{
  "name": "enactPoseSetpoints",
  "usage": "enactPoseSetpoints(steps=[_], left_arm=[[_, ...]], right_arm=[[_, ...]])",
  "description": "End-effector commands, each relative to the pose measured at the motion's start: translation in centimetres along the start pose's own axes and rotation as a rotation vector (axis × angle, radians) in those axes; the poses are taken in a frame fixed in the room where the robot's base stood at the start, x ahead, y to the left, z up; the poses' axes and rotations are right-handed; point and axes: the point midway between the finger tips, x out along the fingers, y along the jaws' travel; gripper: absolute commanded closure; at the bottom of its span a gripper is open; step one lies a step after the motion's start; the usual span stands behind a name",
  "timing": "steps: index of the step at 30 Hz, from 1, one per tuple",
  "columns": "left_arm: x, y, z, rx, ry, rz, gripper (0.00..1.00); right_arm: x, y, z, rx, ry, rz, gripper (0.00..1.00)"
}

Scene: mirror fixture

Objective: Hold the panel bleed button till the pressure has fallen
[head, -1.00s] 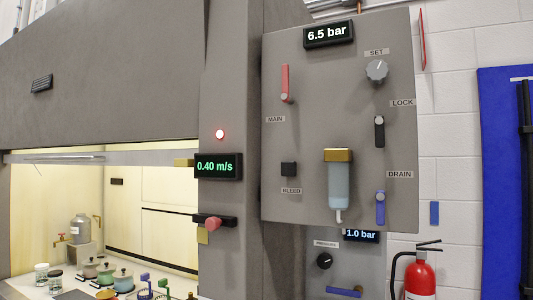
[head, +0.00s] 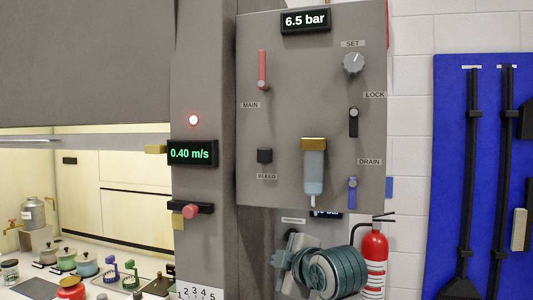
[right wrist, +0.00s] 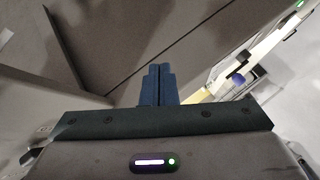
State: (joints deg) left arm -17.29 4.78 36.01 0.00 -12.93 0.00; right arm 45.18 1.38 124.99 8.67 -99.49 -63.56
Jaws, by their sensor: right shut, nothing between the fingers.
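The grey panel (head: 290,105) hangs at centre right in the head view. The display (head: 305,21) on top reads 6.5 bar. My right arm shows below the panel, with its gripper (head: 280,255) lower than the button and apart from it. In the right wrist view its blue fingers (right wrist: 160,70) are together and empty, with grey surfaces beyond. The button cannot be made out there. My left gripper is not in view.
The panel also carries a red MAIN lever (head: 262,68), a SET knob (head: 354,62), a black LOCK lever (head: 353,122), a blue DRAIN lever (head: 352,189) and a filter bowl (head: 313,170). My arm partly covers a lower display. A fire extinguisher (head: 373,255) stands right of it.

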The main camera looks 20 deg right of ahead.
Motion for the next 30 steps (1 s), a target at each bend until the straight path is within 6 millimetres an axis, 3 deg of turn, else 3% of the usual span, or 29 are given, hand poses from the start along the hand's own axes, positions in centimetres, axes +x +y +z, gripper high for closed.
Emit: enactPoseSetpoints(steps=[1, 6, 12, 15, 20, 30], left_arm=[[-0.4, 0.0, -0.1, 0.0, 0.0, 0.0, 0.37], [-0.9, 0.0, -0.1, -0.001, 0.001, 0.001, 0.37], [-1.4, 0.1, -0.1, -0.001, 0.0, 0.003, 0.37], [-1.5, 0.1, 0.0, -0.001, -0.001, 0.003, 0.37], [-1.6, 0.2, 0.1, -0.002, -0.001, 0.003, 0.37], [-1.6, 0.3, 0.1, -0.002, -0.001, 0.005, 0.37]], right_arm=[[-1.9, 2.5, -1.7, -0.047, 0.026, 0.042, 1.0], [-7.9, 8.3, -6.0, -0.221, 0.087, 0.152, 1.0], [-14.0, 12.4, -9.3, -0.385, 0.123, 0.261, 1.0], [-15.9, 13.3, -10.2, -0.437, 0.13, 0.294, 1.0], [-17.2, 14.0, -10.8, -0.475, 0.134, 0.318, 1.0], [-17.2, 14.0, -10.8, -0.477, 0.134, 0.319, 1.0]])
